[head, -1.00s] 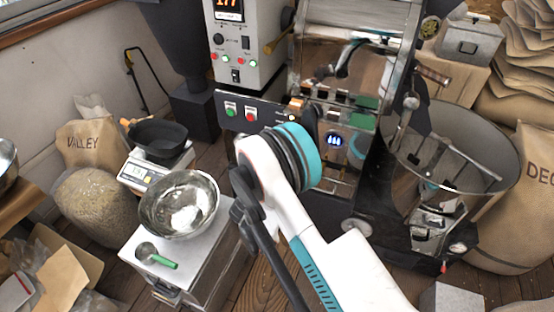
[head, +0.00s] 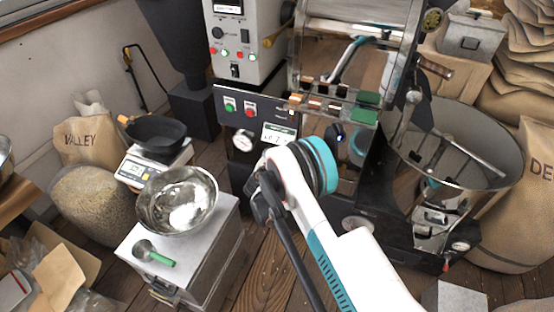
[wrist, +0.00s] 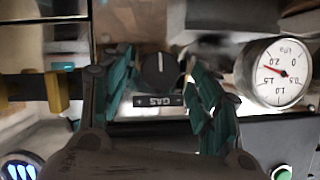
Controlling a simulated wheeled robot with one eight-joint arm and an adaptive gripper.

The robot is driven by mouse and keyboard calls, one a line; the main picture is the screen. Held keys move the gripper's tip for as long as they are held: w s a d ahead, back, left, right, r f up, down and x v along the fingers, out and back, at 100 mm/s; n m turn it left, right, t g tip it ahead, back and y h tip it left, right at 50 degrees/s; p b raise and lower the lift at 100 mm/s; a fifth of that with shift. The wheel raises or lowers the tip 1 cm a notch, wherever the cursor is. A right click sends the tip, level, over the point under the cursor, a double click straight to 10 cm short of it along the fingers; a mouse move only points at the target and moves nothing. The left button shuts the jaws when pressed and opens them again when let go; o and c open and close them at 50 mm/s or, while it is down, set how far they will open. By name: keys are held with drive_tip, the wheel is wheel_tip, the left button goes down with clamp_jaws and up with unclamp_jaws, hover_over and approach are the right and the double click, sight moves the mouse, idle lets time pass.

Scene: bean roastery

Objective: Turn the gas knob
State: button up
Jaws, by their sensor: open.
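The gas knob (wrist: 159,70) is a dark round knob with a pale pointer line, above a label reading "GAS" that appears upside down in the wrist view. My gripper (wrist: 162,85) is open, with its teal-padded fingers on either side of the knob. I cannot tell whether either finger touches it. In the head view my white arm with its teal ring is in front of the roaster's front panel (head: 256,108), and the knob and fingers are hidden behind it.
A pressure gauge (wrist: 274,72) is close beside one finger; it also shows in the head view (head: 243,140). A blue-lit round window (wrist: 20,168) lies on the other side. A steel bowl (head: 176,200) and green-handled scoop (head: 153,254) sit on a white cabinet at left.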

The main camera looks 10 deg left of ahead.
drive_tip(key=shift+w+f, duration=0.2)
drive_tip(key=shift+w, duration=0.4)
drive_tip(key=c, duration=1)
drive_tip(key=shift+d+f+m+t+y, duration=0.15)
drive_tip(key=shift+m+t+y, duration=0.25)
drive_tip(key=shift+m+y, duration=1.05)
drive_tip(key=shift+c, duration=0.2)
drive_tip(key=shift+h, duration=0.25)
drive_tip(key=o, duration=1)
drive_tip(key=shift+o, duration=0.2)
